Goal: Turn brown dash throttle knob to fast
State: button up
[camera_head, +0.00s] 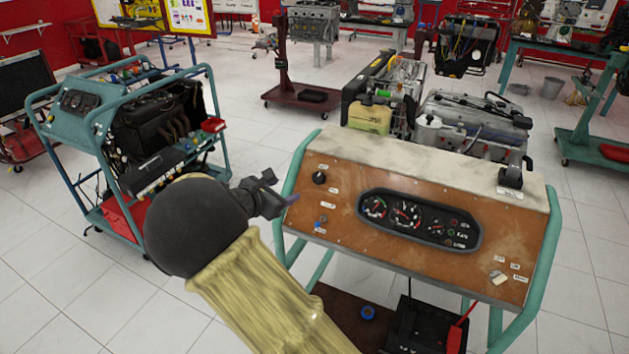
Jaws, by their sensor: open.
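The brown dash (345,232) is the slanted front panel of the trainer right of centre. A small round black knob (319,177) sits at its upper left with small white labels around it. It looks like the throttle knob; its labels and pointer direction are too small to read. My gripper (279,193) is open and empty, just left of the dash's left edge and left of and slightly below the knob. It appears apart from the knob; the depth gap is hard to tell.
A blue-tipped switch or key (320,222) sits below the knob. A gauge cluster (418,220) fills the dash's middle. A teal tube frame (292,185) edges the dash. Another engine trainer (75,120) stands at left. Tiled floor (250,130) lies open between them.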

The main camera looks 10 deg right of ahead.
aim_at(318, 176)
dwell(0.3)
jog(key=p+x, duration=0.2)
jog(key=x, duration=1.5)
jog(key=shift+w+d+p, duration=0.15)
jog(key=shift+w+p, duration=0.05)
jog(key=shift+p, duration=0.1)
jog(key=c, duration=1)
